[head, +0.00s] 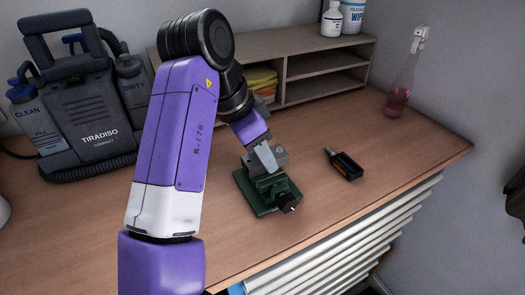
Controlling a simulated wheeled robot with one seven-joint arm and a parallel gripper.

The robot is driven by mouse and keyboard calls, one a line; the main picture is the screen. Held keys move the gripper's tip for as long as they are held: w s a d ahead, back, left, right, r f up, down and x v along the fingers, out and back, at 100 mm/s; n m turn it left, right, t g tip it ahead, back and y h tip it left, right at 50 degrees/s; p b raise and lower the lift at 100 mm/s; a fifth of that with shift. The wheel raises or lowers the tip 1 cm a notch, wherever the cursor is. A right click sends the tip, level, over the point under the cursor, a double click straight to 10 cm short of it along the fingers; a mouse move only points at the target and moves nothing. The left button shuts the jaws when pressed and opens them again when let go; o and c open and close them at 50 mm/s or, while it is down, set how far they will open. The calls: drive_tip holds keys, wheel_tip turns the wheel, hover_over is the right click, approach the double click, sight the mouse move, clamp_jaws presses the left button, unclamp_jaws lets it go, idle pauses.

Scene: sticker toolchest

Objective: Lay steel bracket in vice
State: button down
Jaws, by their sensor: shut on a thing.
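The green vice (257,197) stands on the wooden bench near its front edge, with a dark screw end facing front right. My gripper (268,163) is directly above the vice and shut on a grey metal piece, the steel bracket (281,155). The bracket is at the top of the vice jaws. I cannot tell whether it sits between them or just above, since my gripper and arm hide part of this spot.
A black tool (346,166) lies right of the vice. A spray bottle (402,80) stands at the back right. A wooden shelf (325,62) runs along the wall. A grey cleaning machine (85,100) stands at the left. The bench front right of the vice is clear.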

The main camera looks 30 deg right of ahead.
drive_tip(key=shift+f+b, duration=0.4)
drive_tip(key=shift+f, duration=0.3)
drive_tip(key=c, duration=0.9)
unclamp_jaws()
drive_tip(key=shift+r, duration=0.1)
drive_tip(key=shift+r+p, duration=2.35)
drive_tip(key=shift+r, duration=0.05)
